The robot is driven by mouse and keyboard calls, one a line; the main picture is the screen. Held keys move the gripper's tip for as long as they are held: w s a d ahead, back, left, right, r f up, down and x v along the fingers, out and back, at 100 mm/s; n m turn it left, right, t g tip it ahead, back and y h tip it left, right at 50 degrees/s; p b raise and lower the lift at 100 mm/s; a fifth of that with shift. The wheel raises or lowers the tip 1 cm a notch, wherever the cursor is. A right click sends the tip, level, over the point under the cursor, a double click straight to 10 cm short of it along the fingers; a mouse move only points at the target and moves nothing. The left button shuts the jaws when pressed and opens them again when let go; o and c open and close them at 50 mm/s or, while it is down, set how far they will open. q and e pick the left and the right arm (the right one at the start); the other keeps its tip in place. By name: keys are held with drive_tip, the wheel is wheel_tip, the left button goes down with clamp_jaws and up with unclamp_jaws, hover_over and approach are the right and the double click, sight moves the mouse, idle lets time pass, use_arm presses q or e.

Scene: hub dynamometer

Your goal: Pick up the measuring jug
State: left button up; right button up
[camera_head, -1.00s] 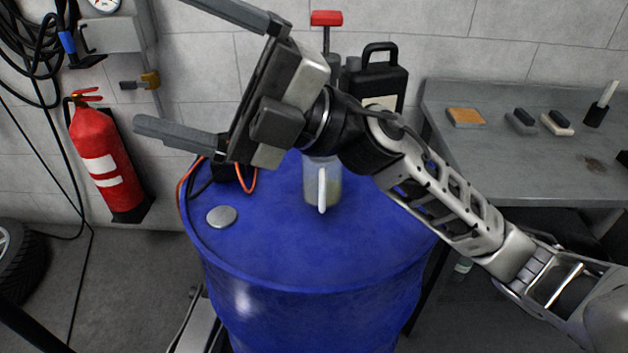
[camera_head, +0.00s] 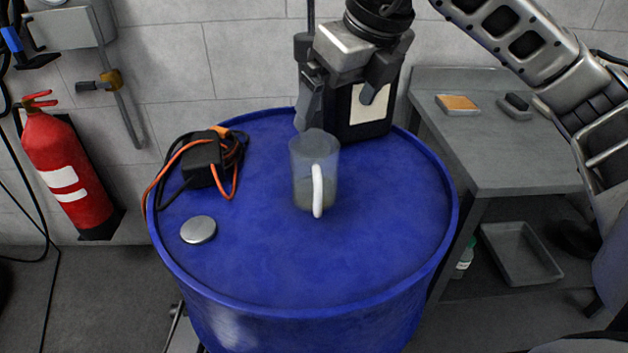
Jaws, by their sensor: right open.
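The measuring jug (camera_head: 301,173) is a clear, greyish jug standing upright on the blue drum (camera_head: 255,265). Its white handle faces me. Some yellowish-grey contents seem to show low inside it. My right gripper (camera_head: 336,112) points down above and behind the jug in the picture, fingers apart and nothing between them. Its left finger ends close to the jug's rim in the picture; I cannot tell the exact gap. My left gripper is not in view.
A black charger-like box (camera_head: 203,160) with orange and black cables and a round metal lid (camera_head: 198,229) lie on the drum, left of the jug. A black canister (camera_head: 368,125) stands behind the gripper. A grey bench (camera_head: 480,150) is at right. The drum's front is clear.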

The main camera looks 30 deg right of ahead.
sight(320, 142)
drive_tip(key=x, duration=1)
drive_tip(key=shift+w, duration=0.15)
drive_tip(key=shift+r, duration=0.1)
drive_tip(key=c, duration=1.4)
drive_tip(key=shift+c, duration=0.7)
drive_tip(key=shift+r, duration=0.15)
